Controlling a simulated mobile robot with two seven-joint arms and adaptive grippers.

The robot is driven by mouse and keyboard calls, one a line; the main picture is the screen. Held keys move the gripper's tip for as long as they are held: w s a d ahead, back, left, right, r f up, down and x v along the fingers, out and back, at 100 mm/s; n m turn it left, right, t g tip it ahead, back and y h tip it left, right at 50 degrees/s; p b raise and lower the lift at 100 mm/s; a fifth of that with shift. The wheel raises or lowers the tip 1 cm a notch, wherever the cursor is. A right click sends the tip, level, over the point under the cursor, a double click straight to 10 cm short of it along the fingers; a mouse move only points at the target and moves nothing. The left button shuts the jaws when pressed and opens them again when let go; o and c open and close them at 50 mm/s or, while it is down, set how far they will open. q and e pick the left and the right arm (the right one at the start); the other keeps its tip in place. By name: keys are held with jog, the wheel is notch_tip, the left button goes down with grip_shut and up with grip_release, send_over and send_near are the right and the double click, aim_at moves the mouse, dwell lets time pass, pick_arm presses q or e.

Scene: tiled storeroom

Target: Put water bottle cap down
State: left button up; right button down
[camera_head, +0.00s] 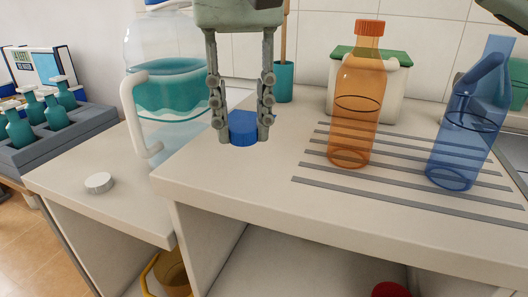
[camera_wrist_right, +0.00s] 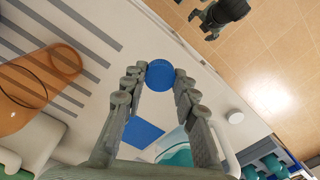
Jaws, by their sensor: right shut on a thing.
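My right gripper (camera_head: 241,135) reaches down from the top of the head view and is shut on a blue cap (camera_head: 243,128). The cap is low over the left part of the raised white counter (camera_head: 230,180); I cannot tell whether it touches the surface. In the right wrist view the same cap (camera_wrist_right: 159,74) sits between the fingertips. A large clear water jug (camera_head: 150,50) with teal liquid and a white handle stands left of the gripper. My left gripper (camera_wrist_right: 204,25) shows small and dark at the top of the wrist view, its fingers apart.
An orange bottle (camera_head: 356,100) and a blue bottle (camera_head: 462,130) stand on grey strips to the right. A white round lid (camera_head: 99,183) lies on the lower left counter. A grey rack (camera_head: 60,135) with teal bottles is farther left. The counter front is clear.

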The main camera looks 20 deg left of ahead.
aim_at(264, 175)
jog(key=w+d+f, duration=0.1)
jog(key=w+f, duration=0.1)
jog(key=shift+w+d, duration=0.3)
jog(key=shift+d, duration=0.1)
notch_tip(264, 175, down, 4)
jog(key=shift+r, duration=0.15)
pick_arm(q)
jog(key=shift+r, duration=0.5)
pick_arm(e)
jog(key=shift+f, duration=0.2)
jog(key=shift+f, duration=0.1)
pick_arm(q)
jog(key=shift+w+d+r+b, duration=0.1)
jog(key=shift+b, duration=0.3)
pick_arm(e)
jog(key=shift+f, duration=0.2)
jog(key=c, duration=1.2)
grip_release()
pick_arm(q)
jog(key=shift+w+d+r+t, duration=0.1)
jog(key=shift+d+r+t, duration=0.05)
jog(key=shift+r+t, duration=0.15)
